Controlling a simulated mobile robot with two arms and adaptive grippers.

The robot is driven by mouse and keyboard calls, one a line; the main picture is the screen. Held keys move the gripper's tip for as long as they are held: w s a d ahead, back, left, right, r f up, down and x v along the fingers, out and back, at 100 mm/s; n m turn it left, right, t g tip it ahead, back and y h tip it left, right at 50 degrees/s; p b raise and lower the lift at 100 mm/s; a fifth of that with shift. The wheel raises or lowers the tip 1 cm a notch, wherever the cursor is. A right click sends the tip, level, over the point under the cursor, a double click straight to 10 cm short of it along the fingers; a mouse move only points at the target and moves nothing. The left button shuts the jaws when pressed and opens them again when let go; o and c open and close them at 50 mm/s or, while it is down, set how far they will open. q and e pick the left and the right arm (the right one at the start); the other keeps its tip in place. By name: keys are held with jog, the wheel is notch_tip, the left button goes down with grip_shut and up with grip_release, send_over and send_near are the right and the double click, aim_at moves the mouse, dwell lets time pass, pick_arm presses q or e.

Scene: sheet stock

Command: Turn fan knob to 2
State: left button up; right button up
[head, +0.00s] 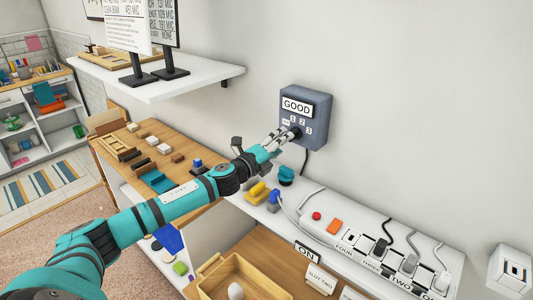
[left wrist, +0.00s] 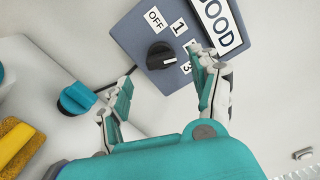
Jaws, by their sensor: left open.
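The fan control is a grey-blue wall box (head: 309,105) marked GOOD, with OFF, 1 and 3 labels readable in the left wrist view. Its black knob (left wrist: 161,56) shows there in full; in the head view the knob (head: 295,132) is partly behind my fingers. My left gripper (head: 277,142) is open in front of the box. In the left wrist view its fingers (left wrist: 161,66) are spread on either side of the knob, with no clear contact. The right finger's tip covers the place between labels 1 and 3. The knob's exact setting is hard to tell. My right gripper is not in view.
A teal round object (head: 286,174) and a yellow block (head: 257,189) are on the white shelf below the box. A white power strip (head: 370,252) with plugs and cables lies to the right. A white shelf (head: 165,84) with sign stands juts out at upper left.

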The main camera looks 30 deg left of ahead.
pick_arm(q)
jog(key=s+a, duration=0.1)
jog(key=s, duration=0.7)
dwell(0.4)
